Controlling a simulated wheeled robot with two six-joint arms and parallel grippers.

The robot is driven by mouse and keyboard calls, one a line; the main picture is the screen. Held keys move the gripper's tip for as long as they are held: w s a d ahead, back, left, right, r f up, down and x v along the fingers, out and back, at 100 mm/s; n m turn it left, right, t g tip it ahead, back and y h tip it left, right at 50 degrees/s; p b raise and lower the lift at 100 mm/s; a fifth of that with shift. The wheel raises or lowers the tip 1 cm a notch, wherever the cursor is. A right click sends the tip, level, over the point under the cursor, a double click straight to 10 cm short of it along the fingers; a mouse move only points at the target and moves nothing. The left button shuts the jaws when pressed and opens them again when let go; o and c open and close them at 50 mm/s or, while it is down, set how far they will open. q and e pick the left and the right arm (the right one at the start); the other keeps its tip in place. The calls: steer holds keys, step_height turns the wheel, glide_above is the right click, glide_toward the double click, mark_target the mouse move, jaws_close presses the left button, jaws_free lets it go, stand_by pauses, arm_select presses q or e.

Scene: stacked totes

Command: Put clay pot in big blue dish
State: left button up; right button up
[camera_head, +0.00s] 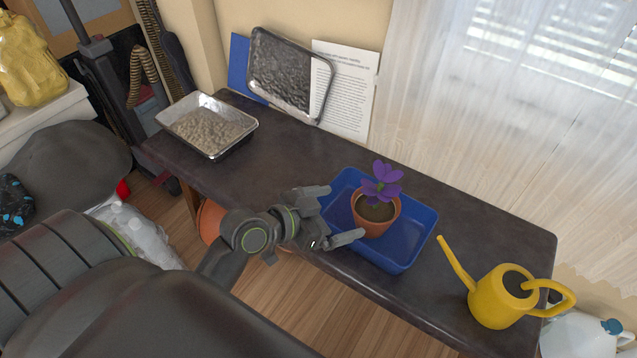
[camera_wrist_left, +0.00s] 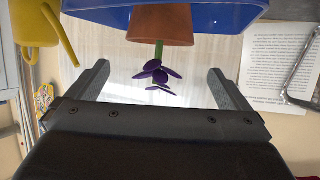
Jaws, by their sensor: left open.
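The clay pot (camera_head: 372,228) is orange-brown, filled with soil, and holds a purple flower (camera_head: 384,183). It stands upright inside the big blue dish (camera_head: 412,262), towards its left half. My left gripper (camera_head: 346,213) is open at the dish's left side, with its fingers pointing towards the pot and nothing between them. The left wrist view is upside down. There the pot (camera_wrist_left: 162,27) and the dish (camera_wrist_left: 105,18) show at the top, with the flower (camera_wrist_left: 156,72) between the fingers in the picture, the pot beyond the fingertips. My right gripper is not in view.
A yellow watering can (camera_head: 497,300) stands at the table's right end. A foil tray of gravel (camera_head: 208,124) sits at the left end. Another foil tray (camera_head: 286,75) and a printed sheet (camera_head: 350,95) lean against the wall. The table (camera_head: 275,145) is clear between gravel and dish.

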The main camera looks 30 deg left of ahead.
arm_select(q)
steer(key=s+a+f+n+g+y, duration=0.1)
steer(key=s+a+f+n+y, duration=0.2)
steer(key=s, duration=0.3)
steer(key=s+a+f+n+g+y, duration=0.1)
steer(key=s+a+f+n+y, duration=0.1)
steer(key=s, duration=0.4)
steer(key=shift+s+a+f+n+y, duration=0.4)
steer(key=shift+a+f+n, duration=0.3)
steer(key=shift+n, duration=0.1)
